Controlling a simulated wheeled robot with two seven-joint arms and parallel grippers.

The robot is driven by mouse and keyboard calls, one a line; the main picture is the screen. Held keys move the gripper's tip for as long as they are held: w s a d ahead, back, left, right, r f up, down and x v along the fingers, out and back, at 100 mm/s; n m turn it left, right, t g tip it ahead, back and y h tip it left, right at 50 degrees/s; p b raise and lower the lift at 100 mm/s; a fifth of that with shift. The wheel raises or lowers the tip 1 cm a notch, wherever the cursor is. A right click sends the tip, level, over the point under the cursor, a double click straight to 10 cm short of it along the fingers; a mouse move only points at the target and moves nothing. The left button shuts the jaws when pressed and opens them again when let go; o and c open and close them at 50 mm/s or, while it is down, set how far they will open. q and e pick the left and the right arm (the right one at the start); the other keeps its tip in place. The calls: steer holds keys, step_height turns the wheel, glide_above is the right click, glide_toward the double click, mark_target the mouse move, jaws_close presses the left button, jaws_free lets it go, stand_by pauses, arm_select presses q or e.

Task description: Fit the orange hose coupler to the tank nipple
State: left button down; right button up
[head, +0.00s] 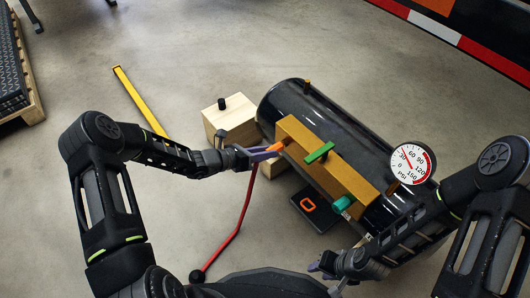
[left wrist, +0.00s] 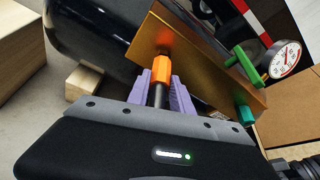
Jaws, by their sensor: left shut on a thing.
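The orange hose coupler (head: 274,147) is between the purple fingers of my left gripper (head: 264,153), which is shut on it. In the left wrist view the coupler (left wrist: 168,74) points at the brass-coloured block (left wrist: 160,36) along the black tank (left wrist: 88,40). Its front end is at or very close to the block's end; whether it touches, I cannot tell. The tank nipple is not clearly visible there. A dark hose stub runs back from the coupler between the fingers. My right gripper (head: 327,275) is low in the head view, apart from the tank, with its fingers spread.
The block carries a green handle (head: 320,152) and a teal fitting (head: 343,203). A pressure gauge (head: 410,164) stands at the right. A red hose (head: 243,220) hangs to the floor. A wooden block (head: 230,117) is beside the tank; a black pad (head: 316,208) lies in front.

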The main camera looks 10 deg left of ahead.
arm_select(q)
steer(key=shift+w+d+r, duration=0.2)
steer(key=shift+w+d, duration=0.35)
steer(key=shift+w, duration=0.2)
stand_by(1.1)
steer(key=c, duration=1.1)
jaws_free()
steer(key=shift+s+f, duration=0.1)
steer(key=shift+f, duration=0.05)
steer(key=shift+o, duration=0.2)
steer(key=shift+a, duration=0.15)
steer(key=p+v, duration=0.2)
steer(key=v, duration=0.5)
steer(key=shift+s+a, duration=0.25)
